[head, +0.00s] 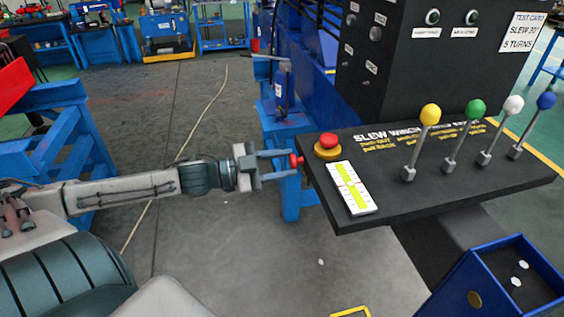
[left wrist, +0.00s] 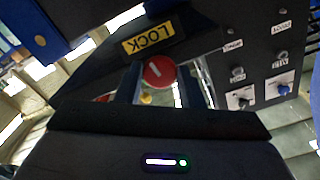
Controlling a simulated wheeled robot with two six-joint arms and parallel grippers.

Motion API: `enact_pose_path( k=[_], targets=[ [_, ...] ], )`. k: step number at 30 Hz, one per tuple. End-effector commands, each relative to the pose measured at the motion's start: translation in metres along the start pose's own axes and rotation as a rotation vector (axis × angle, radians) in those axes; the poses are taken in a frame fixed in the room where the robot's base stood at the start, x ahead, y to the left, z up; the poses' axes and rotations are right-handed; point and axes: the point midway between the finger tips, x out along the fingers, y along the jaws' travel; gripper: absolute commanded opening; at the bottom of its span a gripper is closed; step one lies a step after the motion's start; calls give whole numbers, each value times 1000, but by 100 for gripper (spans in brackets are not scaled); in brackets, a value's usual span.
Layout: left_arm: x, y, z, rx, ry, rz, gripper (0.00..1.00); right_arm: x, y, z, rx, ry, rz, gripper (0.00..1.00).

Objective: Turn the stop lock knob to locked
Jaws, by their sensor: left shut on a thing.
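The stop lock knob (head: 296,161) is a small red knob on the left side face of the black console. In the left wrist view the knob (left wrist: 159,72) shows a red round face with a short white line, beside a yellow LOCK label (left wrist: 147,39). My left gripper (head: 291,163) reaches in from the left with its fingers around the knob, shut on it. The left wrist view shows one finger on each side of the knob. The label's other markings, if any, cannot be read. My right gripper is in neither view.
The console top (head: 440,190) carries a red mushroom button (head: 328,143), a white and yellow-green gauge card (head: 350,187) and levers with yellow (head: 430,114), green, white and blue balls. A blue stand (head: 290,125) is behind the gripper. A blue box (head: 515,275) stands lower right. Floor below is open.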

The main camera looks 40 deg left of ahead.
Motion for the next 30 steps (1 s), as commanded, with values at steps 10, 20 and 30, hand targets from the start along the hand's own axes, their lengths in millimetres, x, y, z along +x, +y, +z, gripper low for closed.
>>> enact_pose_path(
  k=[10,20,30],
  targets=[
    [0,0,1,127,-2,0,12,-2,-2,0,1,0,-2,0],
    [0,0,1,145,-2,0,12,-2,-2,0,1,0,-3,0],
    [0,0,1,144,-1,0,55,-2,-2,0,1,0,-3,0]
  ],
)
